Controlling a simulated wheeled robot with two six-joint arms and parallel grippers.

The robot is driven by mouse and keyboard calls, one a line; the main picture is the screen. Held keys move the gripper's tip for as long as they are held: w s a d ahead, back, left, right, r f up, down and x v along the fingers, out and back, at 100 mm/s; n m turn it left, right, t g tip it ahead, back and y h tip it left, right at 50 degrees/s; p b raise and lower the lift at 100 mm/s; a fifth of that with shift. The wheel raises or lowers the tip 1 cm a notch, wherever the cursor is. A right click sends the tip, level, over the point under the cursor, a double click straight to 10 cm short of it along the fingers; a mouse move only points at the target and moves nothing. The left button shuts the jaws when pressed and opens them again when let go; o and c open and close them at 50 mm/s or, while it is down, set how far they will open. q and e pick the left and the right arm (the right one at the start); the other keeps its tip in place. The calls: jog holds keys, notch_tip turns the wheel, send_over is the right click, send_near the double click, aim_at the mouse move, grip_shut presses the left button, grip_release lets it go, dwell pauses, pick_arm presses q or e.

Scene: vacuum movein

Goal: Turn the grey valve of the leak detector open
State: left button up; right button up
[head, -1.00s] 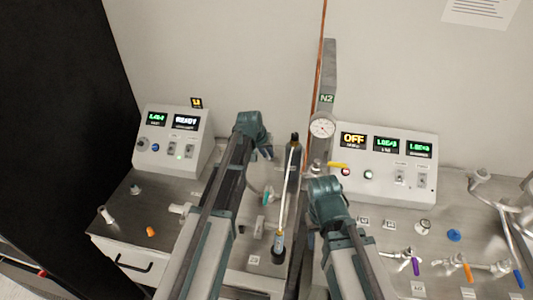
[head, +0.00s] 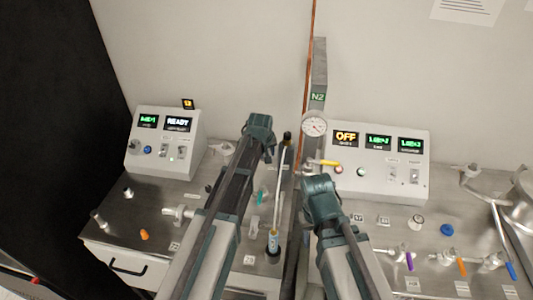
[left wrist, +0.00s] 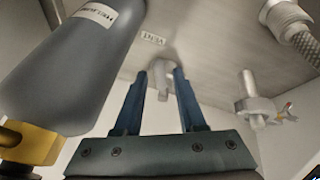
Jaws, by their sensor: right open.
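The grey leak detector box (head: 165,145), its display reading READY, stands at the back of the left bench. My left gripper (left wrist: 162,92) has two blue fingers spread apart. In the left wrist view a small grey part (left wrist: 159,78) shows between or beyond them; it may be the grey valve, but I cannot tell whether the fingers touch it. In the head view my left arm (head: 240,165) reaches over the left bench and hides what is beneath it. My right gripper (head: 318,180) is open beside the post, near a yellow handle (head: 323,162); its fingertips are mostly hidden.
A post with a gauge (head: 314,126) divides the benches. A control box (head: 380,160) and several coloured valves stand on the right bench.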

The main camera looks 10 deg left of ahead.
pick_arm(q)
jog(key=shift+o, duration=0.2)
jog(key=shift+r, duration=0.1)
pick_arm(e)
jog(key=shift+r, duration=0.15)
pick_arm(q)
jog(key=p+v, duration=1.2)
jog(key=v, duration=0.1)
jog(key=shift+s+r, duration=0.2)
jog(key=shift+r, duration=0.05)
pick_arm(e)
notch_tip(320, 180, up, 12)
jog(key=shift+r, duration=0.15)
